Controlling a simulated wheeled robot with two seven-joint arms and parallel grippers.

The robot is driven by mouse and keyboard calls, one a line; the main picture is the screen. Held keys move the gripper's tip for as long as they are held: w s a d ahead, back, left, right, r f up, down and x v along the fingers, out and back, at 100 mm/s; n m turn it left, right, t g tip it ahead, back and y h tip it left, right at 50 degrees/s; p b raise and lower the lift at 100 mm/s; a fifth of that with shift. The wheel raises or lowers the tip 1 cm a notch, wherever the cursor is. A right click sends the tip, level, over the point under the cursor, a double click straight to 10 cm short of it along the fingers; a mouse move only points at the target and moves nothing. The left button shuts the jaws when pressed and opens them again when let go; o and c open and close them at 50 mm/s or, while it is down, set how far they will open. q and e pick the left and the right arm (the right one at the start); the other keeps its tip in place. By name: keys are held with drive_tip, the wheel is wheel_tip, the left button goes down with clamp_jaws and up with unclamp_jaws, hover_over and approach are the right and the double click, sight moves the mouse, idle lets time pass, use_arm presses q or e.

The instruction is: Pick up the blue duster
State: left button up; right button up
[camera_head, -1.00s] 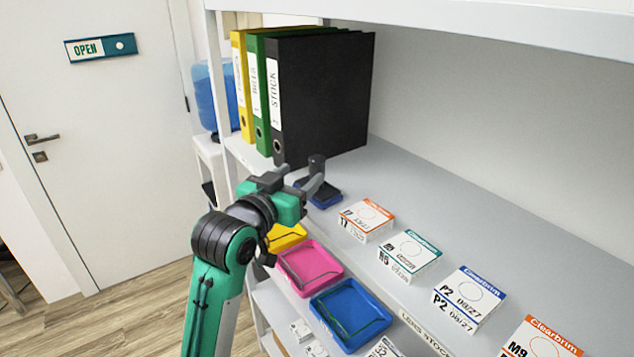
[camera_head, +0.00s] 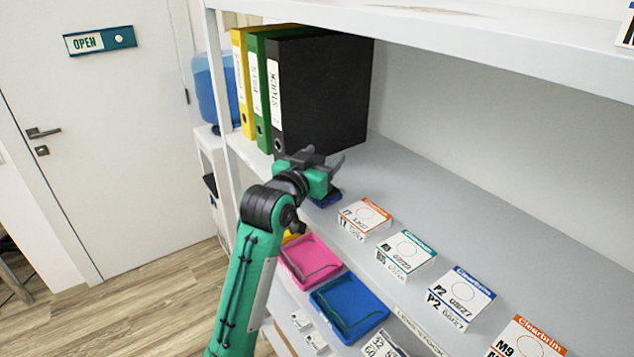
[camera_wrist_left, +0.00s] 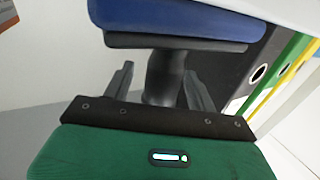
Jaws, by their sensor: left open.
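The blue duster (camera_head: 329,199) sits on the shelf in front of the black binder, mostly hidden behind my left gripper (camera_head: 323,159) in the head view. In the left wrist view its blue pad (camera_wrist_left: 175,22) shows at the top, and its dark upright handle (camera_wrist_left: 162,76) stands between the two fingers of my left gripper. The fingers are open, with a gap showing on each side of the handle. My right gripper is in neither view.
Yellow, green and black binders (camera_head: 322,95) stand behind the duster. Several small labelled boxes (camera_head: 365,216) line the shelf to the right. Pink (camera_head: 309,262) and blue trays (camera_head: 349,306) lie lower, near my left arm. An upper shelf (camera_head: 430,35) hangs overhead.

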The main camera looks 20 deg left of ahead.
use_arm(q)
clamp_jaws()
drive_tip(key=shift+r, duration=0.1)
